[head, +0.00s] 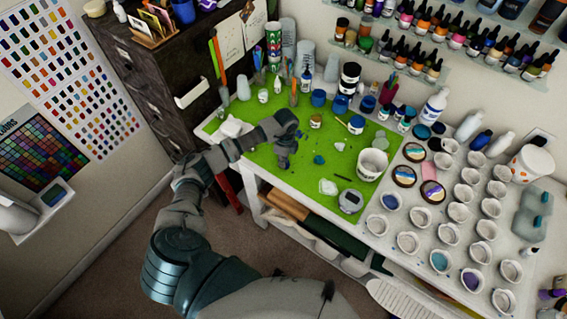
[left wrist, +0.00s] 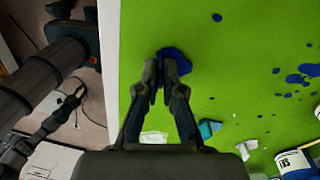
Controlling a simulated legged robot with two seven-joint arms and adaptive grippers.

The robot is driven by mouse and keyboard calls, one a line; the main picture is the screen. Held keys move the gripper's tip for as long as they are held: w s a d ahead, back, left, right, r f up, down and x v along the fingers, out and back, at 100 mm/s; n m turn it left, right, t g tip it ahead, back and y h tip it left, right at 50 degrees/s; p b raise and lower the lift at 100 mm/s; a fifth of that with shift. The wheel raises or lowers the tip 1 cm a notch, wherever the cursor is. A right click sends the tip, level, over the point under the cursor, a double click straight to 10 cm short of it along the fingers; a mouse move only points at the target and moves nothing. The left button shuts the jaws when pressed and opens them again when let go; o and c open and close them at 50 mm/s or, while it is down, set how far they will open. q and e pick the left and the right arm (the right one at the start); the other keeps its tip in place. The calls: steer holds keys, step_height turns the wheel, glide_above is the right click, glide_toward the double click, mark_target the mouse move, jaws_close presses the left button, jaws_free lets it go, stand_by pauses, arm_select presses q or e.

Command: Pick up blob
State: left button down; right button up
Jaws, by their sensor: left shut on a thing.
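A dark blue blob (left wrist: 176,58) lies flat-looking against the green mat (left wrist: 240,90), at the fingertips in the left wrist view. My left gripper (left wrist: 160,72) is shut on the blob, its two fingers close together near the white table edge. In the head view my left gripper (head: 283,162) points down over the left part of the green mat (head: 285,185), and the blob is mostly hidden there. Whether the blob is clear of the mat I cannot tell.
A teal-blue piece (left wrist: 209,129) lies on the mat right of the gripper; several blue spots lie beyond it. A white tub (head: 372,164), a round grey device (head: 350,201) and rows of small cups (head: 461,212) stand to the right. Bottles line the back.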

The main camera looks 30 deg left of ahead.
arm_select(q)
step_height(320, 180, up, 3)
steer(key=shift+r+b, duration=0.2)
steer(key=shift+b, duration=0.25)
steer(key=s+d, duration=0.2)
steer(key=d, duration=0.2)
steer(key=s+d+r+b, duration=0.1)
steer(key=s+d, duration=0.1)
steer(key=d, duration=0.2)
steer(key=s+d+b, duration=0.1)
steer(key=s+d, duration=0.2)
steer(key=d, duration=0.2)
steer(key=shift+s+r, duration=0.1)
steer(key=shift+r, duration=0.1)
steer(key=shift+s+d+r, duration=0.2)
steer(key=shift+d+r, duration=0.05)
steer(key=shift+d, duration=0.25)
steer(key=shift+w+a+r+p, duration=0.1)
steer(key=shift+w+r+p, duration=0.2)
steer(key=shift+r+p, duration=0.4)
steer(key=shift+w+d+r+p, duration=0.1)
steer(key=shift+w+r+p, duration=0.35)
steer(key=shift+r, duration=0.4)
steer(key=shift+w+a+r+p, duration=0.1)
steer(key=shift+w+r+p, duration=0.1)
steer(key=shift+r+p, duration=0.55)
step_height(320, 180, up, 4)
steer(key=p, duration=0.3)
